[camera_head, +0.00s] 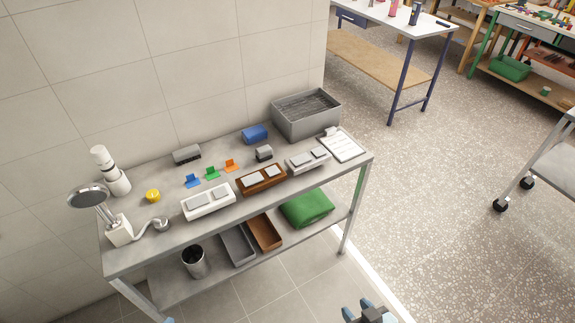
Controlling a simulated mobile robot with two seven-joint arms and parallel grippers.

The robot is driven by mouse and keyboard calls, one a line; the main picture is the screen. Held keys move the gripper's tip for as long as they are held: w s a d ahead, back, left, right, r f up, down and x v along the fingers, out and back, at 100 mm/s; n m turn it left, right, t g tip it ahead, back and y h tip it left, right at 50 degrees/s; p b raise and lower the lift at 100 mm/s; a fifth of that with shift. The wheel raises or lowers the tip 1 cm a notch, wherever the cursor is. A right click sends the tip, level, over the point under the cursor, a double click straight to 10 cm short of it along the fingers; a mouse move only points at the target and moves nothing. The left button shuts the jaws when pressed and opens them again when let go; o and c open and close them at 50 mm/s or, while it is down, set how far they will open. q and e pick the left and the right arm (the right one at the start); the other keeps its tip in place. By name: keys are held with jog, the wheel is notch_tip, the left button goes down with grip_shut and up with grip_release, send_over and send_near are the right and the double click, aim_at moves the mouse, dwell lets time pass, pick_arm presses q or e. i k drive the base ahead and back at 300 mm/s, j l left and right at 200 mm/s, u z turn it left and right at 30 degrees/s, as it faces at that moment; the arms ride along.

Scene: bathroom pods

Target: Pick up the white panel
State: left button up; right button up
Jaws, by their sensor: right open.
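The white panel (208,201) lies near the front edge of the grey table, at its left half. It is a white block with two grey rectangular plates on top. A brown panel (261,179) of the same form lies to its right, and a pale grey-pink panel (308,159) lies further right. My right gripper (367,309) shows at the bottom edge, partly cut off, open and empty, in front of the table and well away from the white panel. Only a small blue tip, likely of my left gripper (168,320), shows at the bottom edge; its jaws are hidden.
A shower head on a stand (119,231), yellow item (152,195), small coloured pieces (212,173), grey bin (306,115) and clipboard (341,145) share the tabletop. The lower shelf holds a metal cup (194,261), trays and green cloth (306,208).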

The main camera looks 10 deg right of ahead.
aim_at(214, 206)
jog(key=u, duration=2.7)
jog(key=z, duration=2.25)
jog(key=i+j, duration=0.15)
jog(key=j, duration=0.15)
jog(key=i+j+z, duration=0.1)
jog(key=j, duration=0.2)
jog(key=i+j, duration=0.15)
jog(key=j, duration=0.15)
jog(key=i+j+z, duration=0.1)
jog(key=j, duration=0.25)
